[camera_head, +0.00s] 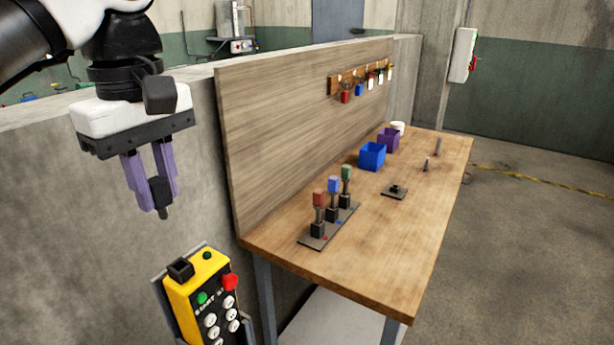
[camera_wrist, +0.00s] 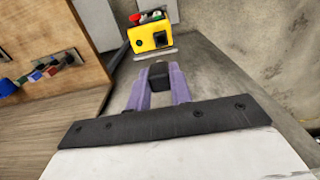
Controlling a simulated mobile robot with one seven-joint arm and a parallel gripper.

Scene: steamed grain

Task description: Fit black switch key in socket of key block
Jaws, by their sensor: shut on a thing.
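The black switch key (camera_head: 160,191) is between the purple fingers of my gripper (camera_head: 155,188), its narrow end pointing down. In the wrist view the key (camera_wrist: 159,73) shows between the fingertips of my gripper (camera_wrist: 159,88), which is shut on it. The key block (camera_head: 197,295) is a yellow box with a black square socket (camera_head: 180,270) at its top left, a red knob, a green button and several white buttons. The key is above and slightly left of the socket, clearly apart from it. The block also shows in the wrist view (camera_wrist: 148,38).
A wooden table (camera_head: 420,235) stands to the right with a plate of red, blue and green-topped pieces (camera_head: 317,240), a blue bin (camera_head: 372,156) and a purple bin (camera_head: 388,139). A wooden panel (camera_head: 290,120) rises behind it. Tags hang from a rack (camera_head: 334,85).

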